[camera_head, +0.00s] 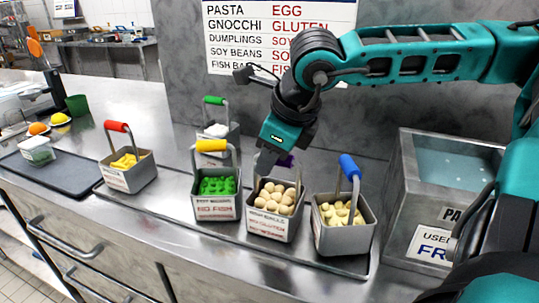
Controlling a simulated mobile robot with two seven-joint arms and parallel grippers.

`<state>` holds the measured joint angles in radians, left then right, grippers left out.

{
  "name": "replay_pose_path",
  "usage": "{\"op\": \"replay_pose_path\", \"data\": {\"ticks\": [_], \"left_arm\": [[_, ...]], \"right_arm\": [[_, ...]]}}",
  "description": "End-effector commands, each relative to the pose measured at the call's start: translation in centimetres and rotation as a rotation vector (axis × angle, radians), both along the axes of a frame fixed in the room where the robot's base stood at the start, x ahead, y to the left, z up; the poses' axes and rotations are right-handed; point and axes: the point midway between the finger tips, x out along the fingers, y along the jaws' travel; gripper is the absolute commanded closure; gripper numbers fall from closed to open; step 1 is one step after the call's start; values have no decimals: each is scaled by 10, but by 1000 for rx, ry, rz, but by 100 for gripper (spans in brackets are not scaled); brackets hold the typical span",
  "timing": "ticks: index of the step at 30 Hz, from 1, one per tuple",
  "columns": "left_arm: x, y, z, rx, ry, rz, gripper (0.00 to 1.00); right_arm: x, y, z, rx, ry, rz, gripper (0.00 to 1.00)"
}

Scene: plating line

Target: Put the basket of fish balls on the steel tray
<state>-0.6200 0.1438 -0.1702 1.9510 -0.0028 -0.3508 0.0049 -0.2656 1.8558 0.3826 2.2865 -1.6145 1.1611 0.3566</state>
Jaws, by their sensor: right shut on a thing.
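The basket of fish balls (270,226) is a steel basket filled with round beige balls, with a label on its front. It stands upright between the green-filled basket and the blue-handled basket. My right gripper (272,158) comes down from above and is shut on its purple handle (285,160), which is mostly hidden by the fingers. The steel tray (160,206) is a long, low sheet on the counter, running under the front baskets. I cannot tell whether the fish ball basket touches it. My left gripper is not in view.
Close neighbours are the yellow-handled basket (215,207) and the blue-handled basket (343,238). A green-handled basket (218,135) stands behind, a red-handled one (130,178) to the left. A fryer-like steel box (410,215) is at right. A dark mat (70,178) holds a tub.

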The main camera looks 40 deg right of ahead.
Motion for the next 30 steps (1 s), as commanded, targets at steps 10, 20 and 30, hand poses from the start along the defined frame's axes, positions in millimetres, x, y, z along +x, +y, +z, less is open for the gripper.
{"op": "replay_pose_path", "data": {"ticks": [10, 20, 30], "left_arm": [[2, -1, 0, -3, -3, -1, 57], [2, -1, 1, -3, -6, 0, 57], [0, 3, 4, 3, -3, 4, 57]], "right_arm": [[0, 0, -1, -1, 0, 0, 59], [0, 0, -1, -1, 0, 0, 46], [-9, -1, 26, 1, -8, -1, 46]]}}
